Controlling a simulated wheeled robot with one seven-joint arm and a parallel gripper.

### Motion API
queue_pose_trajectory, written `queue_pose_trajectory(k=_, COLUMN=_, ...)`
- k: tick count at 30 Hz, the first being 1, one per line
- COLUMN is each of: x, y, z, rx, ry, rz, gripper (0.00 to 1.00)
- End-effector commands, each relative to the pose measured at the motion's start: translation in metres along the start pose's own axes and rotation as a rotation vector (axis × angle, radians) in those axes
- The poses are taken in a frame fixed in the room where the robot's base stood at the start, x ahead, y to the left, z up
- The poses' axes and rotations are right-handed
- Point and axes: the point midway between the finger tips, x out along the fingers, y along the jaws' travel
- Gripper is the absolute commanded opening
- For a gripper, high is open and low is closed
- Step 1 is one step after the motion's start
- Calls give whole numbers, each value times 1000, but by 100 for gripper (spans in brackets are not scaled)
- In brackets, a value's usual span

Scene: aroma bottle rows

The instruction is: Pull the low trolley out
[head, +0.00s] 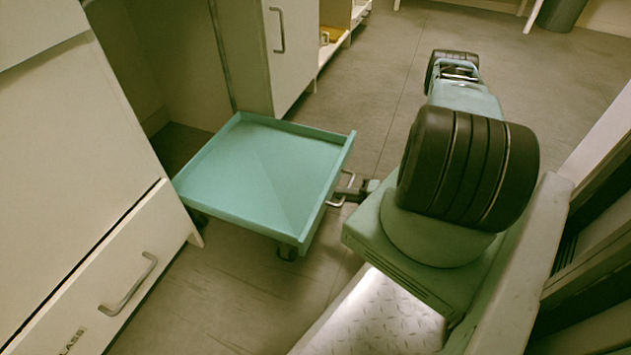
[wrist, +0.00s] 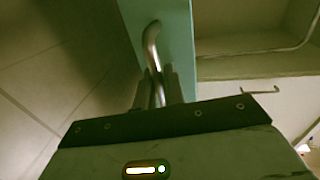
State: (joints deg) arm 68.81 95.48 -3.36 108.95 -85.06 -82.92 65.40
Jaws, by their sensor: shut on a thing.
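The low trolley (head: 255,175) is a flat teal tray with a raised rim on small casters, seen in the head view left of centre. Its far left part is in the bay between the cabinets, and the rest stands out over the floor. A metal bar handle (head: 340,200) sits on its right side. My gripper (head: 358,191) is at that side, shut on the handle. In the wrist view the handle (wrist: 152,50) runs down between the fingers of my gripper (wrist: 158,88), against the trolley's teal side (wrist: 172,32). The fingertips are partly hidden.
A white drawer cabinet (head: 125,270) with a metal handle stands close at the left. Another white cabinet (head: 292,65) stands behind the trolley. The floor (head: 240,310) in front is clear, and open floor lies at the back right. A dark bin (head: 562,13) is far off.

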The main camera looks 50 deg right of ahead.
Motion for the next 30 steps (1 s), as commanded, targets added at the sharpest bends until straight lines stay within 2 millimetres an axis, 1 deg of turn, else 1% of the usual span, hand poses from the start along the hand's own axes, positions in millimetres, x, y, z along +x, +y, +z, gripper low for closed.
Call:
queue_pose_trajectory(k=1, x=-14, y=1, z=0, rx=1, ry=2, rz=0, gripper=0)
queue_pose_trajectory(k=3, x=-29, y=5, z=0, rx=0, ry=2, rz=-1, gripper=0)
queue_pose_trajectory(k=6, x=-47, y=9, z=0, rx=0, ry=1, rz=-1, gripper=0)
queue_pose_trajectory(k=10, x=-62, y=12, z=0, rx=-1, ry=0, rz=-1, gripper=0)
queue_pose_trajectory(k=16, x=-72, y=15, z=0, rx=-1, ry=-1, rz=-3, gripper=0)
queue_pose_trajectory(k=26, x=-73, y=15, z=0, rx=-1, ry=-1, rz=-2, gripper=0)
queue_pose_trajectory(k=27, x=-73, y=15, z=0, rx=-1, ry=-1, rz=-2, gripper=16)
queue_pose_trajectory(k=28, x=-73, y=15, z=0, rx=-2, ry=-1, rz=-2, gripper=25)
queue_pose_trajectory(k=29, x=-73, y=15, z=0, rx=-1, ry=-1, rz=-2, gripper=29)
queue_pose_trajectory(k=30, x=-73, y=15, z=0, rx=-2, ry=-1, rz=-2, gripper=29)
